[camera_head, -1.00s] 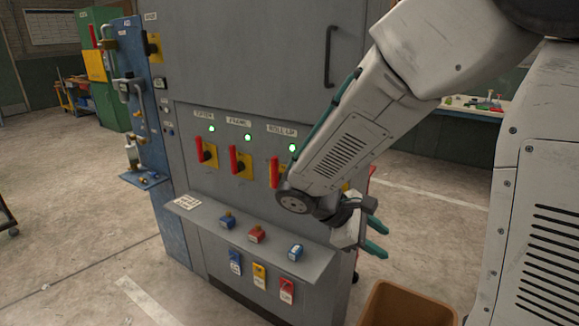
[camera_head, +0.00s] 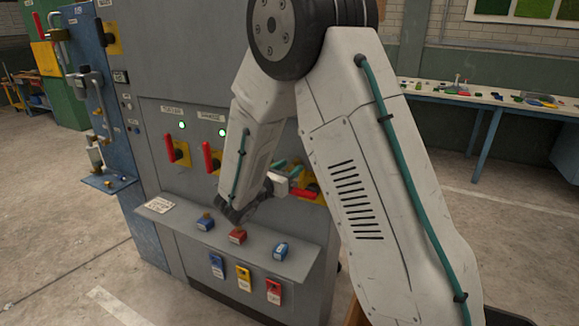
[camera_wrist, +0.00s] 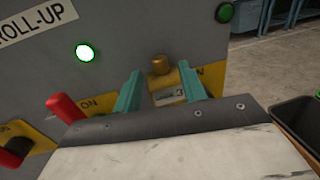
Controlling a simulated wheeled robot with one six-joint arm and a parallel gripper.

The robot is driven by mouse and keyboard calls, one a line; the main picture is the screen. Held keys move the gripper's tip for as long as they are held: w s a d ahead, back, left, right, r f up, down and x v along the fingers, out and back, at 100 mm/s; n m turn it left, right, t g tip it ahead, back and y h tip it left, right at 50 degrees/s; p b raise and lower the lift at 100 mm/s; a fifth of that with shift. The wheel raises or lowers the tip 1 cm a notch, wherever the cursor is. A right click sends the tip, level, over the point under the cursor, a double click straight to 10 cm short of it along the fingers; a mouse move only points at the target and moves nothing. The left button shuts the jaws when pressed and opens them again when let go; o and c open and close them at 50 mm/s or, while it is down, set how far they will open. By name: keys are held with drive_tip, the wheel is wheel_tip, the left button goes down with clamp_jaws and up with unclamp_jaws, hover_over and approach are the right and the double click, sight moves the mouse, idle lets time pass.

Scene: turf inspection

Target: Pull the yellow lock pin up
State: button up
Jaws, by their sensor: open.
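In the wrist view, a yellow block (camera_wrist: 182,83) with a small label stands on the grey cabinet front. A brass-yellow knob (camera_wrist: 160,65), which looks like the lock pin, sticks up at its top. My gripper (camera_wrist: 160,92) is open, with one teal finger at the left of the block and one overlapping its right side; contact cannot be told. In the head view, my gripper (camera_head: 287,170) is at the cabinet's right side, above a red handle (camera_head: 305,192) that appears to lie sideways. The pin cannot be made out there.
Two upright red handles (camera_head: 169,148) (camera_head: 207,157) are on the panel to the left. A grey ledge (camera_head: 180,222) below carries blue and red blocks. A dark bin (camera_wrist: 290,118) shows at the right in the wrist view. A workbench (camera_head: 480,97) stands behind.

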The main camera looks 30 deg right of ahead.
drive_tip(key=shift+x, duration=1.2)
drive_tip(key=shift+s, duration=0.1)
drive_tip(key=shift+c, duration=0.3)
clamp_jaws()
drive_tip(key=shift+r, duration=0.95)
drive_tip(key=shift+o, duration=0.3)
unclamp_jaws()
drive_tip(key=shift+a, duration=0.1)
